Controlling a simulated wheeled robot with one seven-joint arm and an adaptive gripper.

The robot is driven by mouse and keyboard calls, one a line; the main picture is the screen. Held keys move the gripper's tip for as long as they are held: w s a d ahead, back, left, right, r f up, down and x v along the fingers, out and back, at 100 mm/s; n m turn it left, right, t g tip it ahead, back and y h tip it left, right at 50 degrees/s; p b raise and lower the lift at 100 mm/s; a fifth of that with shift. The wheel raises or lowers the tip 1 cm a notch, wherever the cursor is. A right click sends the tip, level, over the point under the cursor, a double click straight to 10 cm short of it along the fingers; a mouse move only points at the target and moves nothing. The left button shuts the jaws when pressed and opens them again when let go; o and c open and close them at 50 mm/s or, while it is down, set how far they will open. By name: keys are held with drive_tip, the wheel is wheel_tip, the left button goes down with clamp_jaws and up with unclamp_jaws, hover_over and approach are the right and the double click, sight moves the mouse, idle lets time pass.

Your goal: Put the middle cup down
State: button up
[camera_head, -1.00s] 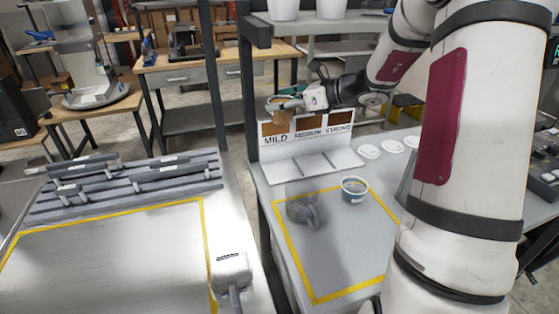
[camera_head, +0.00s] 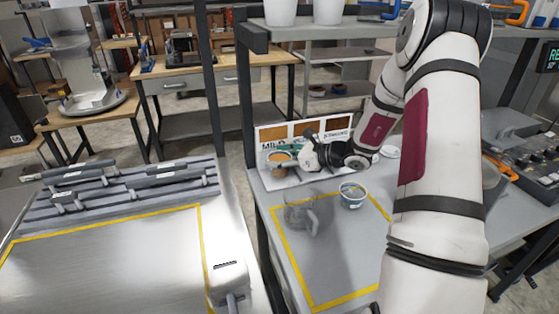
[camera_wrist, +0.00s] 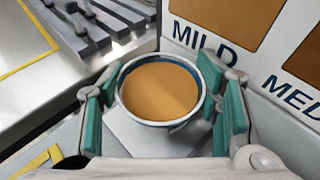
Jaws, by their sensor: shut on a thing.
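My gripper (camera_head: 292,158) is shut on a cup with a blue-and-white rim (camera_wrist: 163,122), filled with orange-brown stuff. The green finger pads sit on both sides of the cup in the wrist view. The held cup also shows in the head view (camera_head: 279,161), upright and low in front of the MILD panel. A pale ledge (camera_wrist: 125,132) lies beneath it; I cannot tell whether the cup touches it. A second cup with a blue band (camera_head: 352,197) stands on the table inside the yellow outline. My wrist hides part of the MEDIUM and STRONG side.
A labelled panel (camera_wrist: 215,50) stands close beside the held cup. A clear jug (camera_head: 301,214) stands left of the second cup. A round white lid (camera_head: 390,152) lies to the right. The front of the yellow-outlined area (camera_head: 315,304) is clear. A ribbed rack (camera_head: 130,187) is on the left bench.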

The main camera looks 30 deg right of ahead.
drive_tip(key=shift+f, duration=0.35)
drive_tip(key=shift+f, duration=0.15)
drive_tip(key=o, duration=1.1)
